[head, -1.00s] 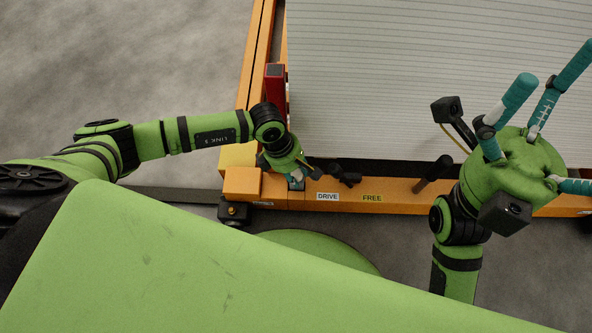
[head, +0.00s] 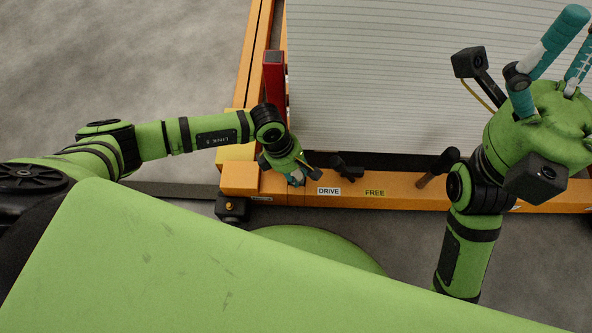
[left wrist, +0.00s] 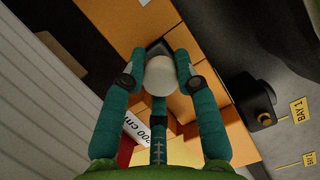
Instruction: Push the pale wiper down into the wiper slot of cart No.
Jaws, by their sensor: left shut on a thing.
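The pale wiper (left wrist: 160,76) shows in the left wrist view as a rounded cream piece between the teal fingers. My left gripper (left wrist: 160,70) is shut on it, over the orange frame of the cart. A dark piece (left wrist: 154,48) lies just behind the wiper; I cannot tell whether it is the slot. In the head view my left gripper (head: 297,178) is at the cart's near left corner, and the wiper is hidden there. My right gripper (head: 568,48) is open and empty at the right, above the cart.
The orange cart frame (head: 400,188) bears DRIVE (head: 329,191) and FREE (head: 374,193) labels. Dark handles (head: 347,167) (head: 438,167) stand along it. A red post (head: 274,75) rises at the left, beside the white ribbed panel (head: 420,70). Grey floor is clear at the left.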

